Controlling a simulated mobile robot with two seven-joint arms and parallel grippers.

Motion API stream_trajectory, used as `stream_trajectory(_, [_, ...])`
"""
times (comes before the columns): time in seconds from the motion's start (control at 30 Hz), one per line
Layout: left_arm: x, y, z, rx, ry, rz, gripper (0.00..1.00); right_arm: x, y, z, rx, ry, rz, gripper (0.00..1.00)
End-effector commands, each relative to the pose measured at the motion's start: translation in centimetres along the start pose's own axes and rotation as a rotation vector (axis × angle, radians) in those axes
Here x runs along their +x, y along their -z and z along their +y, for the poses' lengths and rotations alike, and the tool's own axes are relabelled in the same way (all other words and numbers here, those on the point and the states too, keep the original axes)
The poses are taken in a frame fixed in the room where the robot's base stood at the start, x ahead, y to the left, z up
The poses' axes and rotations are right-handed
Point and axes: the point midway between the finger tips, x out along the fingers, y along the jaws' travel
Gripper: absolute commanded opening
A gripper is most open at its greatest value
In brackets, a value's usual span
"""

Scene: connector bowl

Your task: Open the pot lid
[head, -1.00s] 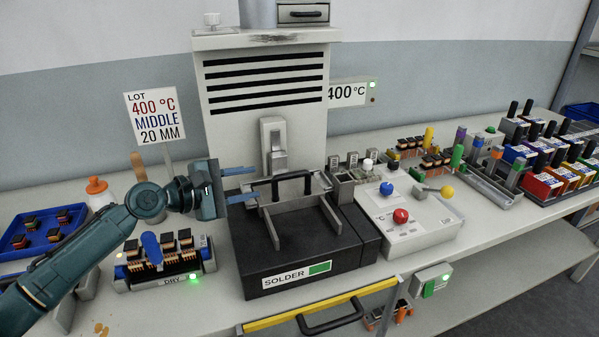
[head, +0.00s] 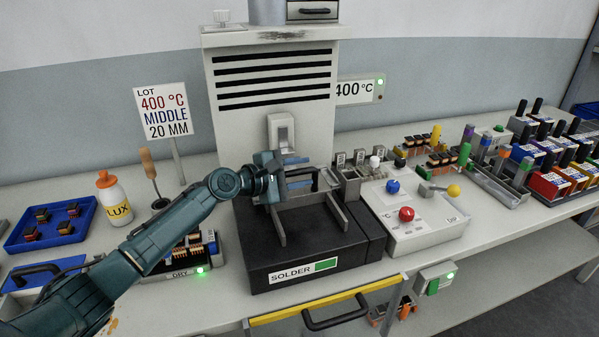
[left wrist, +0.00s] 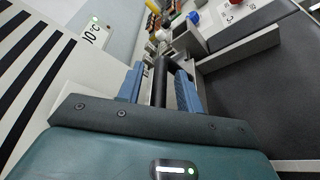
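The solder pot is a black box (head: 312,277) labelled SOLDER at the middle of the bench. A black bar handle (head: 316,181) stands at the back of its top, below the grey cabinet; the lid itself is mostly hidden by my arm. My left gripper (head: 303,173) is level with this handle, reaching in from the left. In the left wrist view, the handle (left wrist: 160,82) runs between the two blue fingers (left wrist: 160,90), with a gap visible at least on the left side. The fingers are apart and look open around it. My right gripper is not in view.
Grey rails (head: 341,215) stand on the pot's top. A control box (head: 415,222) with red, blue and yellow knobs is to the right. A flux bottle (head: 113,197), a blue tray (head: 52,224) and a drying rack (head: 180,262) are to the left.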

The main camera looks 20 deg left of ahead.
Motion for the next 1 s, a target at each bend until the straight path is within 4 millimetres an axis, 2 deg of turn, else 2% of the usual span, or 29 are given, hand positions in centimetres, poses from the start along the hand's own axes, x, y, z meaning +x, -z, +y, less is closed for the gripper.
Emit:
stream_trajectory(0.07, [0.0, 0.0, 0.0, 0.0, 0.0, 0.0, 0.35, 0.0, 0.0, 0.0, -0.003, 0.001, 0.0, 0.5])
stream_trajectory(0.5, [-0.1, 0.0, 0.1, 0.0, -0.002, 0.0, 0.0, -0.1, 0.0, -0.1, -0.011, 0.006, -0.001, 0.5])
stream_trajectory(0.87, [-0.1, -0.1, 0.2, -0.001, -0.005, 0.0, 0.0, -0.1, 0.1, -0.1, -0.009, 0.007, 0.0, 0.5])
stream_trajectory(1.0, [-0.4, -0.9, 0.1, -0.005, -0.004, -0.001, 0.0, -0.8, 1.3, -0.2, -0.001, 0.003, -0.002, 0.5])
